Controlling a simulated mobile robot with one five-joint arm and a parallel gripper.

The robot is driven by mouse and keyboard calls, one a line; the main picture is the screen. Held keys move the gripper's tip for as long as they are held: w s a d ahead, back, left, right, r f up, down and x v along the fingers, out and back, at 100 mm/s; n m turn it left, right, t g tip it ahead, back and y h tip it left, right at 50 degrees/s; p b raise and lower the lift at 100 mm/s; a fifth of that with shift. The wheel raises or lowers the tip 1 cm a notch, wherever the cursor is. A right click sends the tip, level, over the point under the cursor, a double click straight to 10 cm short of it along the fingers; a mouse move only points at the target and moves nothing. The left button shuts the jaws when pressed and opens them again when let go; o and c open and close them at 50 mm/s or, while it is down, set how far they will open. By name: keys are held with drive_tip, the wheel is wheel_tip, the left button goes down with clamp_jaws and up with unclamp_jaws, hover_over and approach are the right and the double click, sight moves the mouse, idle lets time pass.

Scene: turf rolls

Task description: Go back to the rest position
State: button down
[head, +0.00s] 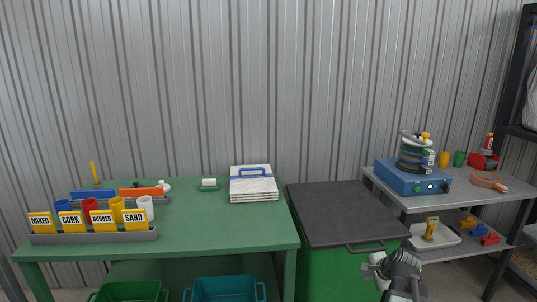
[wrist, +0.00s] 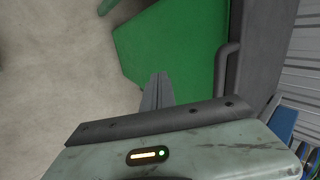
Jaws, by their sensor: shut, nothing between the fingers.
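My gripper (head: 374,268) is at the lower right of the head view, in front of the green bin (head: 330,268) with the dark lid (head: 345,212). Its fingers (wrist: 156,92) show in the wrist view as one narrow grey shape, shut and empty. In the wrist view, the green bin's side (wrist: 175,45) lies beyond the fingertips, with the lid's edge and handle (wrist: 228,65) to the right. I cannot tell the exact gap between fingers and bin.
A green table (head: 215,229) at the left holds labelled cups and a stack of white sheets (head: 254,187). A grey shelf unit (head: 510,190) at the right holds a blue device (head: 412,178). Pale open floor (wrist: 60,70) shows in the wrist view.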

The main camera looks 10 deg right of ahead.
drive_tip(key=s+a+f+n+g, duration=0.25)
drive_tip(key=a+n, duration=0.25)
drive_tip(key=a, duration=0.4)
drive_tip(key=s+a+f+n+g, duration=0.1)
drive_tip(key=s+a+n+g, duration=0.15)
drive_tip(key=a+n, duration=0.45)
drive_tip(key=s+a+f+n+g, duration=0.15)
drive_tip(key=s+a+n, duration=0.25)
drive_tip(key=a, duration=0.6)
wheel_tip(320, 180, up, 14)
drive_tip(key=a+n+p, duration=0.1)
drive_tip(key=p, duration=1.2)
drive_tip(key=shift+s+f+g, duration=0.25)
drive_tip(key=shift+s+g, duration=0.2)
drive_tip(key=shift+a, duration=0.1)
